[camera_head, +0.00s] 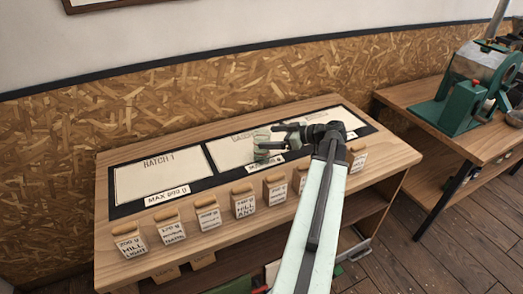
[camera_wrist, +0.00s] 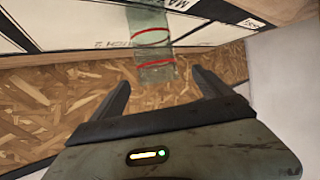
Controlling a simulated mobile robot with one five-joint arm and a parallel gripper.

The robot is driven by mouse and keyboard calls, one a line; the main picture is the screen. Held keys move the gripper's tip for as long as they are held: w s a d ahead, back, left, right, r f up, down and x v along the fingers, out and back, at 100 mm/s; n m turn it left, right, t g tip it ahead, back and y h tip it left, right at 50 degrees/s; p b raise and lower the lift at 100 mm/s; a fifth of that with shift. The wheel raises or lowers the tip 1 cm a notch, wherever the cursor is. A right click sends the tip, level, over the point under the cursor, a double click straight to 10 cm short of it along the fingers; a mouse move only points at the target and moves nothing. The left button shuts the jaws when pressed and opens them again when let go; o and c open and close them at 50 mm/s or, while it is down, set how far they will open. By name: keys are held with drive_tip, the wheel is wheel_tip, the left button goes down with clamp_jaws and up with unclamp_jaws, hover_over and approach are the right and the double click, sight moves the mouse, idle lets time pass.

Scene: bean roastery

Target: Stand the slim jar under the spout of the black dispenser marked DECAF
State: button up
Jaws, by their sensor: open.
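A slim clear greenish jar (camera_head: 261,148) stands on the wooden table, on the middle pale panel. In the wrist view the jar (camera_wrist: 151,38) shows two red bands and lies ahead of my fingers, in line with the gap between them. My gripper (camera_head: 273,137) is open beside the jar, with its fingers pointing left towards it. It also shows in the wrist view (camera_wrist: 161,77), with nothing clearly gripped. Whether a finger touches the jar cannot be told. The black dispenser marked DECAF and its spout are not in view.
A green machine (camera_head: 465,100) stands on another table at right. A chipboard wall is behind.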

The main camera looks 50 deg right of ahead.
drive_tip(key=b+x, duration=0.1)
drive_tip(key=x, duration=0.1)
drive_tip(key=b+x, duration=0.1)
drive_tip(key=x, duration=0.1)
drive_tip(key=b+x, duration=0.1)
drive_tip(key=x, duration=0.2)
drive_tip(key=shift+d+f, duration=0.25)
drive_tip(key=shift+w+a, duration=0.1)
drive_tip(key=shift+w, duration=0.25)
drive_tip(key=c, duration=1.8)
drive_tip(key=shift+o, duration=0.2)
wheel_tip(320, 180, up, 10)
drive_tip(key=p, duration=1)
